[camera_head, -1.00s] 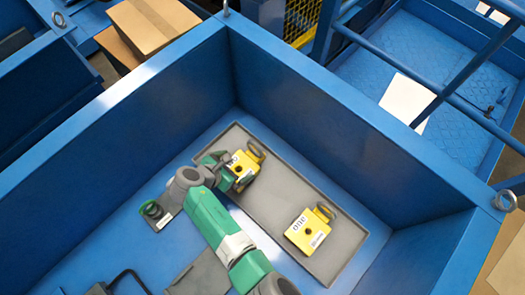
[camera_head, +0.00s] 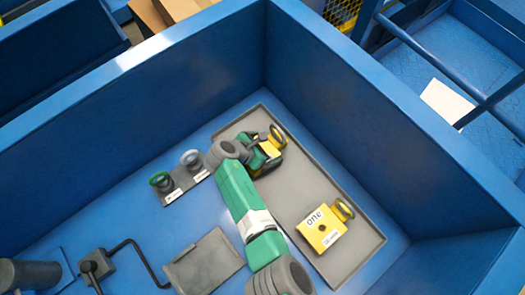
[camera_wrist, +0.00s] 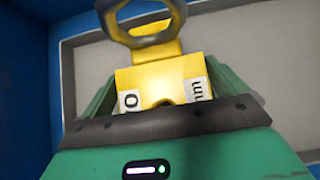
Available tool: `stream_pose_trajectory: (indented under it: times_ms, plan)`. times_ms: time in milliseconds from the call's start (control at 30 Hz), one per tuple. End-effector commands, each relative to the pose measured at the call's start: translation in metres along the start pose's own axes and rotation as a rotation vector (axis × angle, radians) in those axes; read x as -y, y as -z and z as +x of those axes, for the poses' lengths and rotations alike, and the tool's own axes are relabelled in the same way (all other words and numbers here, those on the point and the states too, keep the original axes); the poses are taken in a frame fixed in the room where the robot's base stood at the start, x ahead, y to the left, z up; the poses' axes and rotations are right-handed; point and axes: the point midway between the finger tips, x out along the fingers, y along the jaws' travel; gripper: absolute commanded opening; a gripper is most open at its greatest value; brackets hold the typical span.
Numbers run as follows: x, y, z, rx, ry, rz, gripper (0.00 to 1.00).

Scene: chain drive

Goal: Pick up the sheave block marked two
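The sheave block marked two (camera_head: 277,137) is yellow with a grey ring on top. It is at the back end of the grey tray (camera_head: 305,185), mostly covered by my gripper (camera_head: 258,158) in the head view. In the wrist view the yellow block (camera_wrist: 160,78) is between my green fingers, its ring pointing away; only an "o" and part of a second label show. The fingers are close along both sides of it; whether they press on it I cannot tell. A second yellow block, marked one (camera_head: 321,228), sits at the tray's front end.
High blue walls (camera_head: 350,110) enclose the work area. Left of my arm are a grey base with two round fittings (camera_head: 180,182), a grey plate (camera_head: 205,262) and a black cable (camera_head: 135,248). The tray's middle is clear.

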Motion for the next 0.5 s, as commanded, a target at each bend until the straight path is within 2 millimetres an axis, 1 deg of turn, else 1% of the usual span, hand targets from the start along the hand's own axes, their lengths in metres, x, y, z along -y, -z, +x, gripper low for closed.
stream_pose_trajectory:
  times_ms: [33,100,167,200,300,500]
  plan:
    - [0.0000,-0.0002,-0.0003,0.000,0.000,0.000,0.86]
    - [0.0000,-0.0003,-0.0004,0.000,0.000,0.000,0.72]
    - [0.0001,-0.0003,-0.0004,0.000,0.000,0.000,0.61]
    - [0.0001,-0.0004,-0.0004,0.000,0.000,0.000,0.53]
    - [0.0001,-0.0005,-0.0004,0.001,0.001,0.001,0.34]
    - [-0.0007,-0.0024,-0.0012,0.003,-0.001,0.002,0.34]
